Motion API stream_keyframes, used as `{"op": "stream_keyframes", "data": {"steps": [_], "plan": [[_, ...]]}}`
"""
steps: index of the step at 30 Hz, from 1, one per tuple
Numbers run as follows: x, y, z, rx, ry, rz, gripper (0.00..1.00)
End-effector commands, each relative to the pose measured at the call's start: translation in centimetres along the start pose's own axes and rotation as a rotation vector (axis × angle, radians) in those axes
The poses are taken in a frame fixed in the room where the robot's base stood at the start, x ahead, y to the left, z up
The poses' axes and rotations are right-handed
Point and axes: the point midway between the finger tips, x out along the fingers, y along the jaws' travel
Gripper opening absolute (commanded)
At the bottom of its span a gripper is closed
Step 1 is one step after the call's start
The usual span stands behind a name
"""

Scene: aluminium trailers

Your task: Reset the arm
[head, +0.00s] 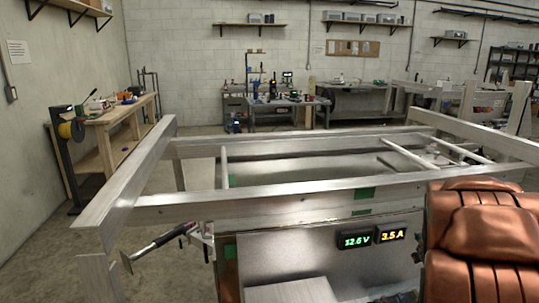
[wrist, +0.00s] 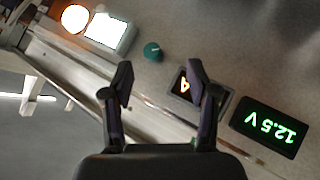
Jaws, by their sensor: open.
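My gripper (wrist: 162,85) is open in the wrist view, with nothing between its two dark fingers. Its fingers are over a grey panel (wrist: 160,110) that shows upside down. The right finger partly covers an amber display (wrist: 184,84). A green display (wrist: 268,127) reading 12.5 V is to its right. A green knob (wrist: 152,51) sits above the gap between the fingers. In the head view the panel (head: 285,255) has the green display (head: 356,239) and the amber display (head: 391,234), reading 3.5 A. I cannot make out my gripper in the head view.
An aluminium trailer frame (head: 290,199) spans the front. A copper-brown padded shape (head: 490,235) blocks the lower right view. A black-gripped handle (head: 172,238) juts out left. A lit lamp (wrist: 75,18) and white screen (wrist: 106,32) are on the panel. A wooden bench (head: 118,118) stands back left.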

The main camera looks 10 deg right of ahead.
Motion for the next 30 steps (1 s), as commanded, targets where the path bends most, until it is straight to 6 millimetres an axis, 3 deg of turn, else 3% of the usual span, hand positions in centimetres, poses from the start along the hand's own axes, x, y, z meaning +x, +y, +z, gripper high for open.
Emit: {"op": "stream_keyframes", "data": {"steps": [2,11,21,27,30], "plan": [[-2.2,-1.9,0.0,0.016,-0.056,-0.014,0.59],[-11.3,-10.1,3.9,0.077,-0.321,-0.138,0.59],[-25.1,-20.3,11.4,0.029,-0.645,-0.397,0.59],[-32.3,-23.6,15.6,-0.05,-0.797,-0.532,0.59],[-34.4,-24.2,16.8,-0.078,-0.84,-0.567,0.59]]}}
